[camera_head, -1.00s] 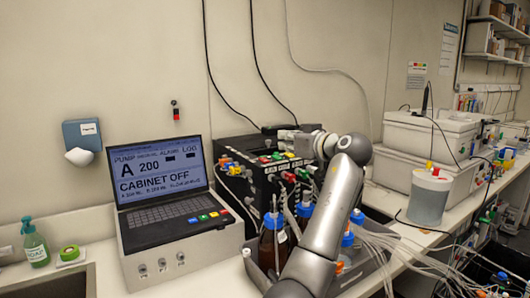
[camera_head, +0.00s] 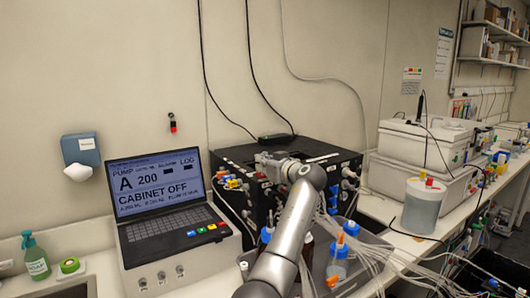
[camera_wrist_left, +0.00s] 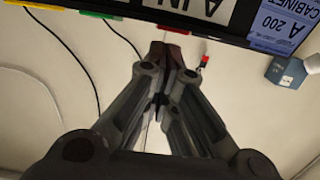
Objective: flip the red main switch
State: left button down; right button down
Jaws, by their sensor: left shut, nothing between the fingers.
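A small red and black device (camera_head: 172,123) is mounted on the wall above the laptop; I cannot tell for certain that it is the red main switch. It also shows in the left wrist view (camera_wrist_left: 204,61), to the right of the fingertips. My left gripper (camera_head: 260,159) is at the black cabinet (camera_head: 310,150), near its top left part, and is partly hidden by my own arm. In the left wrist view its fingers (camera_wrist_left: 166,52) are shut and empty, below a dark edge with coloured tabs and white labels. My right gripper is not in view.
A laptop (camera_head: 155,181) reading CABINET OFF stands on a grey box (camera_head: 180,270) left of the cabinet. Blue-capped bottles (camera_head: 337,262) and many tubes crowd the front.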

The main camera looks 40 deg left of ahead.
pick_arm(q)
jog(key=shift+f, duration=0.3)
jog(key=shift+a+f+h, duration=0.2)
jog(key=shift+f+h, duration=0.05)
jog(key=shift+h, duration=0.25)
jog(key=shift+d, duration=0.1)
jog(key=v, duration=1.1)
jog(key=shift+d, duration=0.4)
jog(key=shift+r, duration=0.15)
